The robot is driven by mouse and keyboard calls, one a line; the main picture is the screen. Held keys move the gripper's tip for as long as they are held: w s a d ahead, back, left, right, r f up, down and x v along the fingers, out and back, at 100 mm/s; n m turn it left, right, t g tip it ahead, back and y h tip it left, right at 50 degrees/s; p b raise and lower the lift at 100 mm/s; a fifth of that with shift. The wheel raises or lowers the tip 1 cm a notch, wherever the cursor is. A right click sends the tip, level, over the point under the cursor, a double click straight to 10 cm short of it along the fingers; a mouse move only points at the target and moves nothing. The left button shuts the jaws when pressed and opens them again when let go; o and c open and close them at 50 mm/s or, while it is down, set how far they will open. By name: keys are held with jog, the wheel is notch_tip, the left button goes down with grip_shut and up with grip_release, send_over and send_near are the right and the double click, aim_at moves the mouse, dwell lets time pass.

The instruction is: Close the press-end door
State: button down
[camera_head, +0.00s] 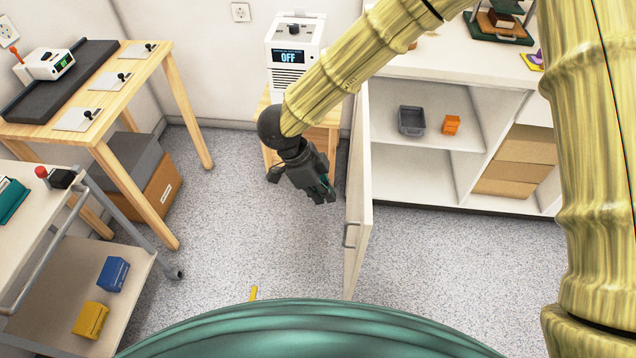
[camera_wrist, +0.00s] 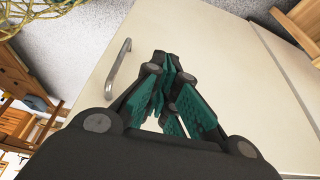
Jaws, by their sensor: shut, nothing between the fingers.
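The white cabinet door (camera_head: 358,205) stands swung open, seen nearly edge-on in the head view, with a metal bar handle (camera_head: 349,236) low on its left face. The open compartment (camera_head: 425,172) shows behind it to the right. My gripper (camera_head: 325,193) is shut and empty, to the left of the door and above the handle's level in the picture. In the wrist view the door's pale face (camera_wrist: 215,65) fills much of the picture behind my shut fingers, and the handle (camera_wrist: 118,68) is to their left. I cannot tell whether the fingertips touch the door.
The compartment holds a grey bin (camera_head: 411,121) and a small orange bin (camera_head: 451,125). A white device reading OFF (camera_head: 289,57) stands behind my gripper. A wooden table (camera_head: 165,85) and a cart (camera_head: 75,290) are on the left.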

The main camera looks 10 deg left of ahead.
jog(key=d+f, duration=0.3)
jog(key=d, duration=0.2)
jog(key=shift+d, duration=0.2)
jog(key=shift+s+d, duration=0.1)
